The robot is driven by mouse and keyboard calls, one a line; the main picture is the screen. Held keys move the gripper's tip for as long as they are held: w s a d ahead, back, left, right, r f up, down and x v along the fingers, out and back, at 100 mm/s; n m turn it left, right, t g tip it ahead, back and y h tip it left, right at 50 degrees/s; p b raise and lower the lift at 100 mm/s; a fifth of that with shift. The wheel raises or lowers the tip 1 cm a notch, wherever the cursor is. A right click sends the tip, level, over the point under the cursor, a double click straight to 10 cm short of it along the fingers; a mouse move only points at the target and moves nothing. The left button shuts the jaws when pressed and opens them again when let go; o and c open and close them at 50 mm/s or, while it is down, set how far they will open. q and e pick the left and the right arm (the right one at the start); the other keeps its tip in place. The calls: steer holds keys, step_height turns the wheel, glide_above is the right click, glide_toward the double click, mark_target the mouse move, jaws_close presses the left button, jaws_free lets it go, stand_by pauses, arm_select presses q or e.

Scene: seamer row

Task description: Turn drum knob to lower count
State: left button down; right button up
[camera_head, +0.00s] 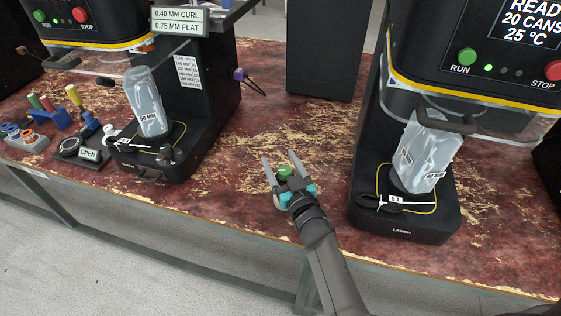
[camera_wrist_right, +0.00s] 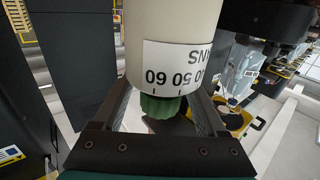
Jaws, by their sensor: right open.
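In the right wrist view, a cream drum (camera_wrist_right: 180,30) fills the upper middle. A white scale label (camera_wrist_right: 190,70) on it carries upside-down numbers, among them 50 and 60. A green knob (camera_wrist_right: 162,107) sits at the drum's near end, between the fingers of my right gripper (camera_wrist_right: 165,112). The fingers stand apart on both sides of it; whether they touch it I cannot tell. In the head view my right gripper (camera_head: 280,162) is open over the worn red bench, with a green part (camera_head: 286,171) between its fingers. I cannot make out the cream drum there. My left gripper is not in view.
A seamer (camera_head: 403,225) stands at right with a clear bag on its base. Another seamer (camera_head: 190,135) stands at left, with a similar bag. A dark box (camera_head: 322,50) is behind. The red bench (camera_head: 275,120) is mostly clear between the machines.

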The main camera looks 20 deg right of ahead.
steer(key=s+p, duration=0.2)
steer(key=s, duration=1.3)
steer(key=shift+d+p, duration=0.3)
steer(key=shift+d, duration=0.15)
steer(key=shift+d, duration=0.1)
